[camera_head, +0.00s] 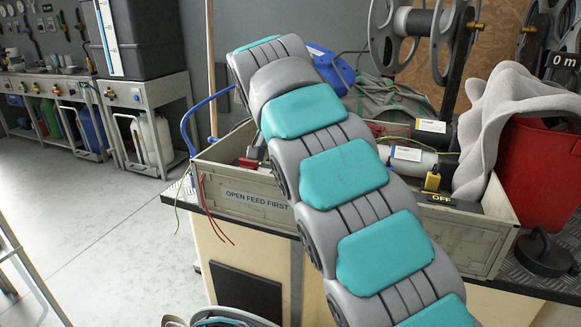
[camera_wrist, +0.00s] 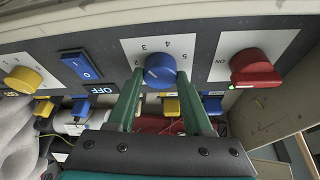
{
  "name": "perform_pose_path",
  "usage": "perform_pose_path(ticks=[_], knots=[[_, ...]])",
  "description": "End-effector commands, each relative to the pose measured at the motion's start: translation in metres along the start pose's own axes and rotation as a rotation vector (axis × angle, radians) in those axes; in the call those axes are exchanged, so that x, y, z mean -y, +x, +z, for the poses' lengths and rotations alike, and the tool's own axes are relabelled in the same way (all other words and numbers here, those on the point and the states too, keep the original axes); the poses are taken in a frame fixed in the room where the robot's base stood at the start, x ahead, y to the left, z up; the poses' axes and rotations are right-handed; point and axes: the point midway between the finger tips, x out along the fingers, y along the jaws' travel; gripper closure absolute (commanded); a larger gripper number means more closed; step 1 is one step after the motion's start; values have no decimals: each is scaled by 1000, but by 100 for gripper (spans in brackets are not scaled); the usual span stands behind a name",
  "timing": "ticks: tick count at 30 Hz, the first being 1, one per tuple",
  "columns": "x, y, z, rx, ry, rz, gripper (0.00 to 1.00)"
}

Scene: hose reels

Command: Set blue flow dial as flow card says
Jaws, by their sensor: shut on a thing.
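In the wrist view, the blue dial (camera_wrist: 160,70) sits on a white scale plate (camera_wrist: 146,45) with numbers such as 2, 3, 4 and 5, seen upside down. My gripper (camera_wrist: 160,77) has its two green fingers on either side of the dial and is shut on it. A small pale mark shows on the dial's face, but I cannot tell which number it points to. In the head view my arm covers the middle of the scene, and the dial and gripper are hidden. I see no readable flow card.
A yellow knob (camera_wrist: 22,79), a blue rocker switch (camera_wrist: 80,66) and a red knob (camera_wrist: 254,68) flank the dial. In the head view a grey crate (camera_head: 240,197) marked OPEN FEED FIRST stands on the bench, with a red bucket (camera_head: 543,170) and grey cloth (camera_head: 509,105) at right.

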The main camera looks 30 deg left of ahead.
Motion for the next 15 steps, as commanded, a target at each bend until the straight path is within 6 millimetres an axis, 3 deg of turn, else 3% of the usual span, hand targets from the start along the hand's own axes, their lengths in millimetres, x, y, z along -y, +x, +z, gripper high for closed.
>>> perform_pose_path(ticks=[15], knots=[[1,0,0,0,60,23,100]])
